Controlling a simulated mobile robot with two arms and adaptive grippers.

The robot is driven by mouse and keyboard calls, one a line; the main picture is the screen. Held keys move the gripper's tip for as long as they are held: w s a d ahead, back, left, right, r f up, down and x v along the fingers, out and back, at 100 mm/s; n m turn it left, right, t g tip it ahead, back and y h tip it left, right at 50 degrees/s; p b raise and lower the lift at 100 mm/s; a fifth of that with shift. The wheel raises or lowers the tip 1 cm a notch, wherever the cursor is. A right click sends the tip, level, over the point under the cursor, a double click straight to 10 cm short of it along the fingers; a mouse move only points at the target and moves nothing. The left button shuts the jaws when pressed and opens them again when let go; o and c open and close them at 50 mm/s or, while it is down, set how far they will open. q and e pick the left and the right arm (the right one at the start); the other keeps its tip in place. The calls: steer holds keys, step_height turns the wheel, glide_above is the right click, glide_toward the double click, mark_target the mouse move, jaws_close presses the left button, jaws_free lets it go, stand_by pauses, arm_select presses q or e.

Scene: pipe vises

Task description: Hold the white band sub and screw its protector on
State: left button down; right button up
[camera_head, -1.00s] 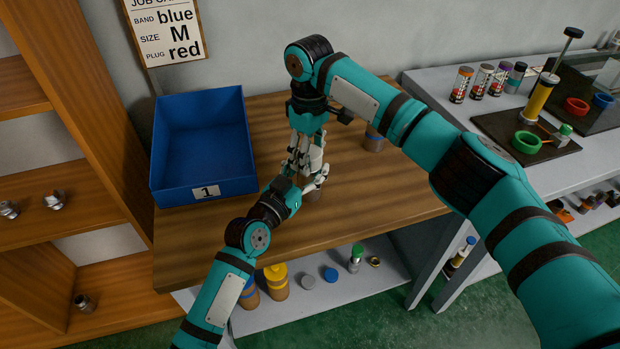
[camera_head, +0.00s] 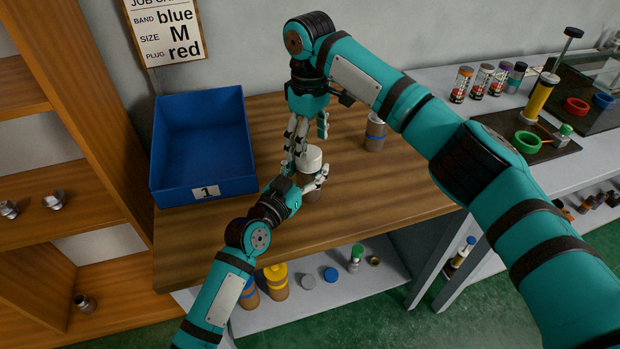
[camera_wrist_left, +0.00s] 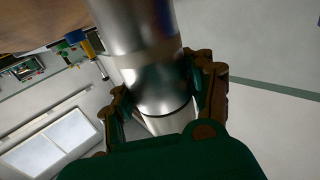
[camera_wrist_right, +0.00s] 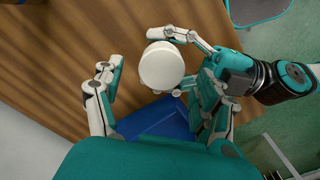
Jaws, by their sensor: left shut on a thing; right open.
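The white band sub (camera_head: 313,193) stands upright on the wooden bench, mostly hidden by my left gripper (camera_head: 314,182), which is shut around it. In the left wrist view its shiny metal body (camera_wrist_left: 150,60) lies between the fingers. A white cap, the protector (camera_head: 310,157), sits on top of the sub; its round top also shows in the right wrist view (camera_wrist_right: 161,66). I cannot tell how far it is screwed on. My right gripper (camera_head: 304,143) is open just above and behind the cap, with its fingers spread apart and apparently clear of it.
A blue bin (camera_head: 205,150) labelled 1 stands at the left of the bench. Another capped sub (camera_head: 375,132) stands behind to the right. A job card (camera_head: 165,32) hangs on the wall. Shelves at left and a side table (camera_head: 440,85) at right flank the bench. The bench front is clear.

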mark_target(309, 152)
steer(key=shift+r, duration=0.4)
steer(key=shift+c, duration=0.3)
steer(key=shift+r+n, duration=0.5)
steer(key=shift+n, duration=0.3)
step_height(309, 152, up, 2)
steer(key=n, duration=0.5)
steer(key=shift+s+r, duration=0.1)
steer(key=shift+r, duration=0.15)
step_height(309, 152, down, 8)
steer(key=shift+a+f, duration=0.1)
